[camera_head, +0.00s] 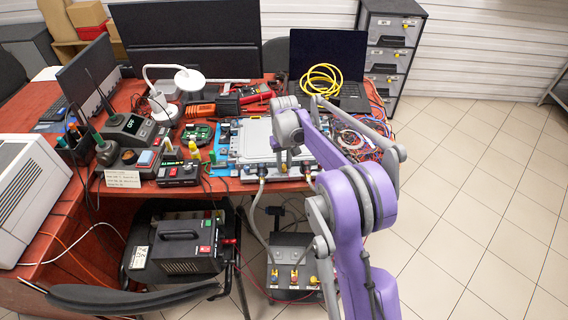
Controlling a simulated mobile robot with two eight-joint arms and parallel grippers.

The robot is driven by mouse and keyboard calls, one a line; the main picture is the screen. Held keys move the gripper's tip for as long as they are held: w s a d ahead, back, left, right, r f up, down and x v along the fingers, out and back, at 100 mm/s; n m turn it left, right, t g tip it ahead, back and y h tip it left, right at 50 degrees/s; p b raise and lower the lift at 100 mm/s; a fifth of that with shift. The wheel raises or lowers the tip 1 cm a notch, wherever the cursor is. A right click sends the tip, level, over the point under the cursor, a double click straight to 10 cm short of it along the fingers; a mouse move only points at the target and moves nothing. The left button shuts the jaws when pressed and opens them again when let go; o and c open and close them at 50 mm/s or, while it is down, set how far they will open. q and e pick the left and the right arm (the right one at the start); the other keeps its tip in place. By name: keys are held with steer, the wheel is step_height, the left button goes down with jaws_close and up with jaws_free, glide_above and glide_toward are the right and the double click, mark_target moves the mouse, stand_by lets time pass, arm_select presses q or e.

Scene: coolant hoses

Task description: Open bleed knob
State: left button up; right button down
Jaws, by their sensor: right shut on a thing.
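My right gripper (283,163) reaches down from my purple arm to the front edge of the flat silver unit (254,137) on the red bench. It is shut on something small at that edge. The fingers and wrist hide most of it, so its shape and turn cannot be told; by its place it may be the bleed knob. Two hose fittings show on the same front edge, one left of the gripper (262,171) and one right of it (308,174). My left gripper is not in view.
A grey hose (253,215) hangs to a grey box (293,262) on the floor. Left of the unit stand several small instruments and a lamp (188,80). A laptop with a yellow cable (320,80) and loose wires (362,138) lie behind and right. The tiled floor right is clear.

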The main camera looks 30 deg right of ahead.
mark_target(284, 166)
stand_by(0.5)
steer(key=c, duration=0.7)
jaws_free()
steer(key=shift+r, duration=0.1)
step_height(284, 166, up, 11)
steer(key=shift+f+p, duration=0.15)
steer(key=shift+p, duration=0.25)
